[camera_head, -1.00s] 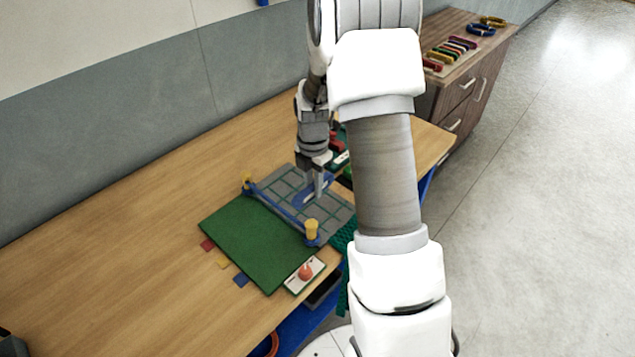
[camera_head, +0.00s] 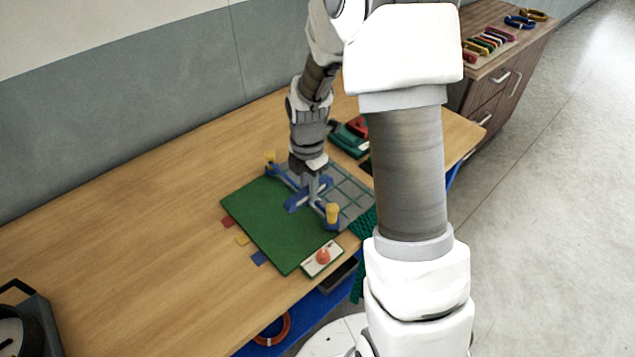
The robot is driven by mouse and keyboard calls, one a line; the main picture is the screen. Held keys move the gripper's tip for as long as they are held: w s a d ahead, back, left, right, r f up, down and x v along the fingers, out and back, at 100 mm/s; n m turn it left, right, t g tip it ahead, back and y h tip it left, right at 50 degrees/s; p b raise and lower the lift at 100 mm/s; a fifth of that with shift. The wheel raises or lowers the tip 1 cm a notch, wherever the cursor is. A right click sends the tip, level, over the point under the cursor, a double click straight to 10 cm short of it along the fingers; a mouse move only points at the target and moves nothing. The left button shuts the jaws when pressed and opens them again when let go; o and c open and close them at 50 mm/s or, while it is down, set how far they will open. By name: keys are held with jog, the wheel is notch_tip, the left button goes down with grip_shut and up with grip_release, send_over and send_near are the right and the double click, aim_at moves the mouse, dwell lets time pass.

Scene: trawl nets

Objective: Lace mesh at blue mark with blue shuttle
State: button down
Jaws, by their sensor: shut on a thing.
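My gripper (camera_head: 312,190) points down and is shut on the blue shuttle (camera_head: 297,203). The shuttle is at the blue bar (camera_head: 283,175) between two yellow-topped posts, where the green mat (camera_head: 265,225) meets the grey panel. The grey panel with the green mesh (camera_head: 350,190) lies behind and to the right, partly hidden by my arm. A blue mark (camera_head: 259,258) lies at the mat's front left edge, beside a yellow mark (camera_head: 242,240) and a red mark (camera_head: 227,222). I cannot tell whether the shuttle touches the mesh.
A white plate with a red button (camera_head: 322,257) sits at the mat's front corner. A green and red item (camera_head: 350,135) lies behind the mesh. A dark container (camera_head: 25,322) stands at lower left. A cabinet (camera_head: 485,95) with coloured shuttles stands behind right.

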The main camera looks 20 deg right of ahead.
aim_at(286, 206)
jog(key=shift+s+a, duration=0.45)
jog(key=shift+a, duration=0.6)
jog(key=shift+s+a, duration=0.4)
jog(key=shift+a, duration=0.65)
jog(key=shift+s+a, duration=0.45)
jog(key=shift+a, duration=0.6)
jog(key=shift+b, duration=0.3)
